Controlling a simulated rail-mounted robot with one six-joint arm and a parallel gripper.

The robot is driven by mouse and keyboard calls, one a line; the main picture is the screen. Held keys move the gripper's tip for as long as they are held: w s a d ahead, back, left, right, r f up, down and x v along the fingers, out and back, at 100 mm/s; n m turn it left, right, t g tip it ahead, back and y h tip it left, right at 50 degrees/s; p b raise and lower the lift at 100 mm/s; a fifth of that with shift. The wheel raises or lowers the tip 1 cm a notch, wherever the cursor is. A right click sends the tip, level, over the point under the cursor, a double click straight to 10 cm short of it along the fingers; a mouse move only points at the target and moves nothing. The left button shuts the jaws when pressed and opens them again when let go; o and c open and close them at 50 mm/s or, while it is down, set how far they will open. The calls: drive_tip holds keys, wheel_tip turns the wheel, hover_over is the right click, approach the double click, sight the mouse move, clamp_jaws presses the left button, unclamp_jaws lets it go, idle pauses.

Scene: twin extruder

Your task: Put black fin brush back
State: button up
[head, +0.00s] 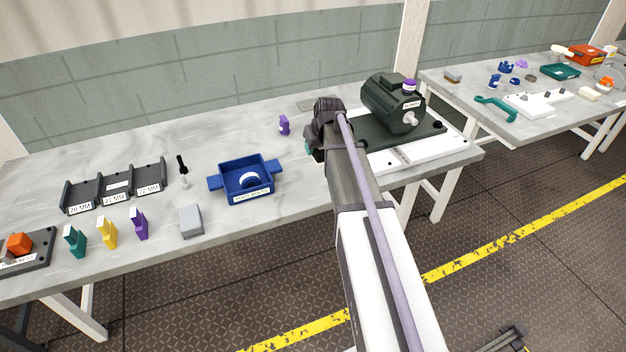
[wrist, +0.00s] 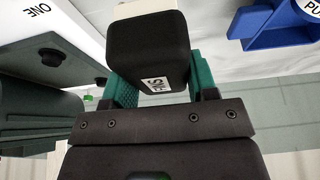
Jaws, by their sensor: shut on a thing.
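The black fin brush (wrist: 147,38) shows in the wrist view as a dark block with a white label reading "FINS". My gripper (wrist: 163,78) is shut on it, with a teal finger on each side. A pale part of the brush shows beyond the block, at the top edge. In the head view my arm hides most of the gripper and the brush; only a bit of teal finger shows beside the wrist, over the table left of the dark green motor (head: 393,104).
A blue bin (head: 246,186) with a white ring inside stands left of my wrist; it also shows in the wrist view (wrist: 275,30). A purple piece (head: 284,125) and a slim black upright tool (head: 183,170) stand nearby. A black rack (head: 115,188) is further left.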

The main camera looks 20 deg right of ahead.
wheel_tip(320, 180, down, 10)
drive_tip(key=b, duration=0.8)
drive_tip(key=shift+r, duration=0.4)
drive_tip(key=shift+f, duration=0.2)
drive_tip(key=o, duration=0.9)
drive_tip(key=shift+o, duration=0.2)
